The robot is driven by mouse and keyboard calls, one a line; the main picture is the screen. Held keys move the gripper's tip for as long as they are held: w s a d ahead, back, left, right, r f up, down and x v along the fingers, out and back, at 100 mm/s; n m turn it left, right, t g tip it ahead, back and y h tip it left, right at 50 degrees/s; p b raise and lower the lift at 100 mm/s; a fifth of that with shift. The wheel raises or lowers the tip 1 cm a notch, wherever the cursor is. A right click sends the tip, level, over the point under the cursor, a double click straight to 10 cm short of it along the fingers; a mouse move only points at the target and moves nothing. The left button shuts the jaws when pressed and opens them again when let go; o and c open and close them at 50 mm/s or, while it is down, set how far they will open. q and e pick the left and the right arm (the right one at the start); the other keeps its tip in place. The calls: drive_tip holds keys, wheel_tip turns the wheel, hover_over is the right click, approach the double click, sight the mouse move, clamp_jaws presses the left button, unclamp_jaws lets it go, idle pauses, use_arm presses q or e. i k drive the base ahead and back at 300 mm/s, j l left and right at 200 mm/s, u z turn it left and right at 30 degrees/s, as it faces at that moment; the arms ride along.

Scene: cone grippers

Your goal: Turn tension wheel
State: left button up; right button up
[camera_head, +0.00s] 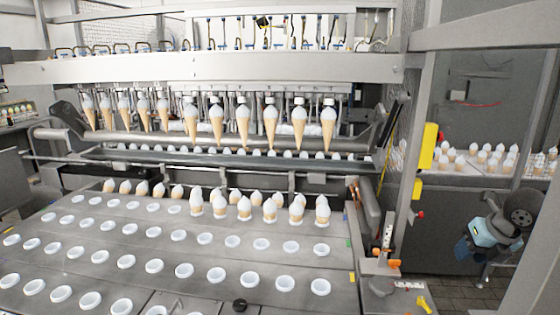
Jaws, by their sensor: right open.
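My right gripper (470,248) is at the right of the head view, beyond the machine's right-hand post. It is grey with light blue parts, small and partly dark. It is open, and I see nothing between its fingers. My left gripper does not show. No part stands out clearly as the tension wheel. A round grey part (380,286) sits at the right front corner of the machine, below an orange bracket (381,265). A small black knob (240,306) is at the front edge of the plates. My right gripper is apart from both.
A row of hanging cones (243,125) crosses the machine above plates with white-rimmed holes (205,239). More cones (271,209) stand in the back holes. A metal post (411,150) with yellow boxes (428,147) rises between the plates and my right gripper. A yellow handle (424,304) is at the lower right.

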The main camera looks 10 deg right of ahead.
sight(382, 285)
drive_tip(key=k+l, duration=0.15)
drive_tip(key=k, duration=0.35)
drive_tip(key=k+l, duration=0.15)
drive_tip(key=k, duration=0.35)
